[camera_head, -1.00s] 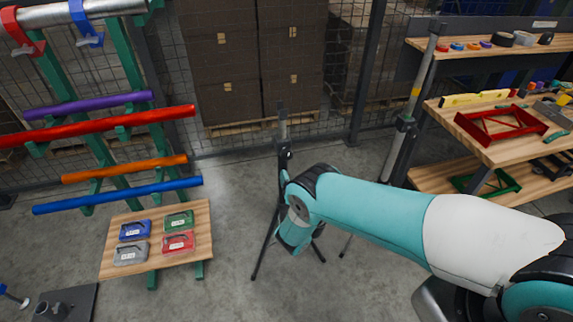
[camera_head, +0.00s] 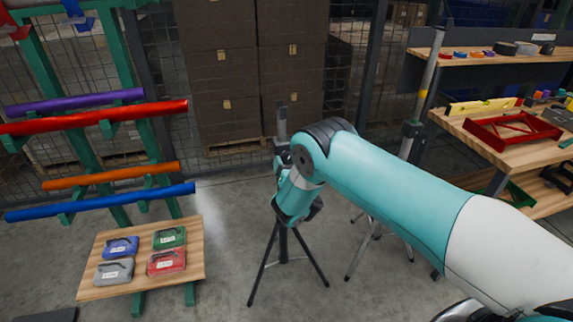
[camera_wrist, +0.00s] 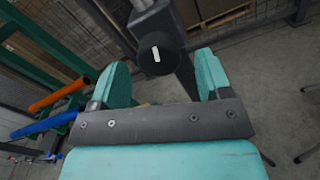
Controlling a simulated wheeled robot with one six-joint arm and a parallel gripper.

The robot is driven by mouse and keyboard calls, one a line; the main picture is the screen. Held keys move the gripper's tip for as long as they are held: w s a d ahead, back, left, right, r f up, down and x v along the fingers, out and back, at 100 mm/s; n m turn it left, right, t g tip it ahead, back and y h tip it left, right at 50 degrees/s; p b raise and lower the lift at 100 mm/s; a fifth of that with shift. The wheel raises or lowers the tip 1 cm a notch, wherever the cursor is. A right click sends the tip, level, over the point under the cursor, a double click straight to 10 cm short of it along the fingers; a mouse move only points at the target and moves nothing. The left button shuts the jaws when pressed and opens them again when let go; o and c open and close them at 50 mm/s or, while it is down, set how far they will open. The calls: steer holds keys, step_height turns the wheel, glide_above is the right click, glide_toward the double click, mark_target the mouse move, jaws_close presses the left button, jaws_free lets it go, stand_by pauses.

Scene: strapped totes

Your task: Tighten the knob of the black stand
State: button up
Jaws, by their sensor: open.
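The black stand (camera_head: 283,244) is a tripod with spread legs on the floor, partly hidden behind my arm in the head view. Its grey post rises above my arm. In the wrist view its black round knob (camera_wrist: 160,54) with a white mark faces me on the dark stand column. My gripper (camera_wrist: 162,82) is open, with one teal finger to the left of the knob and one to the right. The knob lies between and just beyond the fingers, and no contact shows. In the head view the fingers are hidden behind my arm.
A second tripod with a grey pole (camera_head: 419,105) stands to the right. A low wooden table (camera_head: 190,268) with several small cases and a rack of coloured tubes are at left. Wooden shelves (camera_head: 470,131) with a red frame (camera_head: 513,131) are at right. Stacked boxes stand behind the mesh fence.

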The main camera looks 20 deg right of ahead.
steer(key=shift+w+f+b, duration=0.1)
steer(key=shift+w+b, duration=0.2)
steer(key=shift+w, duration=1.3)
steer(key=shift+c, duration=0.2)
steer(key=c, duration=0.9)
